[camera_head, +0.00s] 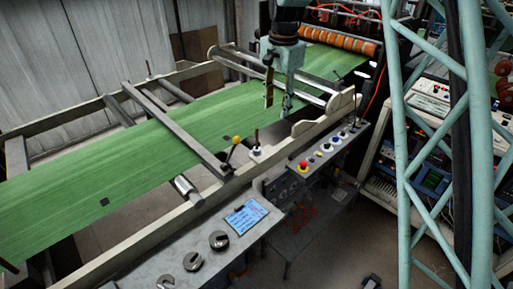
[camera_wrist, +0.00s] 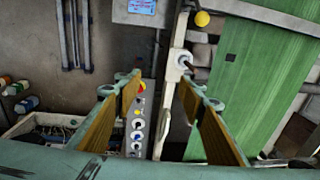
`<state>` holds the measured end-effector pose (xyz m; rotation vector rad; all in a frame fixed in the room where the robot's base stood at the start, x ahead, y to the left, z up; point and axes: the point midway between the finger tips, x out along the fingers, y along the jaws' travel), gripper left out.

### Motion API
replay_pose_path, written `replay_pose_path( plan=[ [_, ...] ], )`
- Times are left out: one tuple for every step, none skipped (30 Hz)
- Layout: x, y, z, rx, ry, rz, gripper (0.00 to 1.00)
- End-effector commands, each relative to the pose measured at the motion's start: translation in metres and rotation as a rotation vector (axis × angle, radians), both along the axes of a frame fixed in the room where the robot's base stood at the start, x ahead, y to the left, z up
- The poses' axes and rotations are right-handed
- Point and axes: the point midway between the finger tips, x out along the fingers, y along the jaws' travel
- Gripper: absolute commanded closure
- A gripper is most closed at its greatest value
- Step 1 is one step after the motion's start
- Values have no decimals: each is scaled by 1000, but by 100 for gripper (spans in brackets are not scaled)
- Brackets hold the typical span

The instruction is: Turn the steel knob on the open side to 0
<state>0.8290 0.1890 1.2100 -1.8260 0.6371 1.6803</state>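My gripper (camera_head: 277,108) hangs open and empty above the green web near the machine's near side rail. In the wrist view its fingers (camera_wrist: 160,90) stand wide apart with nothing between them. The control panel (camera_head: 290,183) carries a row of buttons and small round knobs; the knobs (camera_wrist: 136,146) show between the fingers in the wrist view, well below them. A pale round fitting with a dark stem (camera_head: 256,151) sits on the near rail; it also shows in the wrist view (camera_wrist: 184,62). I cannot tell which is the steel knob, and no scale marks are legible.
A yellow ball-topped lever (camera_head: 236,140) stands beside the pale fitting. Slotted steel discs (camera_head: 219,241) and a blue-white sheet (camera_head: 245,216) lie on the front bench. An orange-banded roller (camera_head: 340,41) is at the back. An instrument rack (camera_head: 432,175) stands right, behind pale blue lattice.

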Motion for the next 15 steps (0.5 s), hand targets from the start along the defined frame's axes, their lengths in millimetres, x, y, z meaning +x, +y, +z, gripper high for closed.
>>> replay_pose_path(
  plan=[
    [7, 6, -9, 0, 7, -10, 63],
    [11, 8, -14, 1, 10, -17, 63],
    [16, 12, -20, 1, 12, -28, 63],
    [19, 15, -25, 2, 15, -35, 63],
    [23, 17, -30, 2, 18, -41, 63],
    [28, 21, -36, 2, 21, -52, 63],
    [31, 24, -42, 2, 25, -59, 63],
    [35, 27, -46, 3, 26, -66, 63],
    [39, 31, -53, 3, 30, -77, 63],
    [43, 33, -59, 3, 32, -83, 63],
    [46, 36, -64, 3, 35, -90, 63],
    [50, 40, -71, 3, 39, -101, 63],
    [53, 43, -76, 4, 40, -108, 63],
    [56, 46, -82, 4, 44, -115, 63],
    [60, 50, -89, 4, 46, -125, 63]
  ],
)
